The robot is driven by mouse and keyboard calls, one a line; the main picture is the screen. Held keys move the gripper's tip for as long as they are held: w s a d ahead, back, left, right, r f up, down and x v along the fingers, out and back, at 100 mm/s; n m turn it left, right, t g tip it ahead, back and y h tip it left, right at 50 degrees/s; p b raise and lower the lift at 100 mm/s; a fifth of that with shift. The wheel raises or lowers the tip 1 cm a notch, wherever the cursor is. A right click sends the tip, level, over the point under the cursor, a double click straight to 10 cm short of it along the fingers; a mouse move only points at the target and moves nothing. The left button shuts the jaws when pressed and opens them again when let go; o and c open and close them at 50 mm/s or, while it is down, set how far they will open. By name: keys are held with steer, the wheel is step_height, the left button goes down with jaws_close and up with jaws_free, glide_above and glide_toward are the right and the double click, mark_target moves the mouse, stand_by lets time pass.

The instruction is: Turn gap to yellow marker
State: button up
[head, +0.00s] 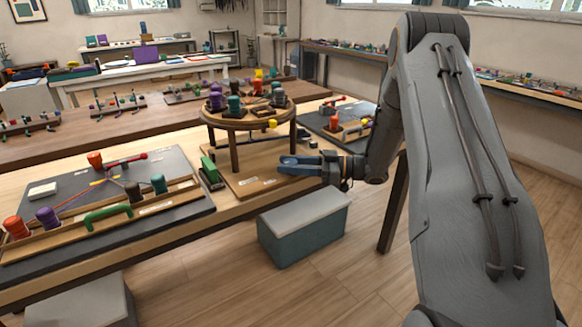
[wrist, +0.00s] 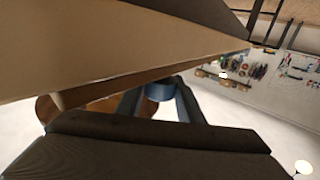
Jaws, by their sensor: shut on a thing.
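The round wooden braiding stand (head: 212,118) stands on legs on the bench in the head view, with several coloured bobbins on its top. A small yellow piece (head: 273,124), perhaps the yellow marker, sits at its front edge. My gripper (head: 282,164) is low beside the stand's right front leg, below the round top. Its blue fingers also show in the wrist view (wrist: 158,104), with a blue piece (wrist: 160,90) between them. I cannot tell what that piece is. Part of the round top (wrist: 85,108) shows beside the fingers. The gap between bobbins is too small to make out.
A green block (head: 211,172) stands left of the stand. A dark mat (head: 180,170) with cords and bobbins lies at the left. A grey-topped box (head: 303,225) is on the floor before the bench. Another dark board (head: 320,122) lies to the right.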

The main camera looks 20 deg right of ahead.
steer(key=shift+w+d+r, duration=0.1)
steer(key=shift+w+d, duration=0.05)
steer(key=o, duration=1.1)
steer(key=shift+c, duration=0.2)
steer(key=b+v, duration=0.1)
steer(key=v, duration=0.7)
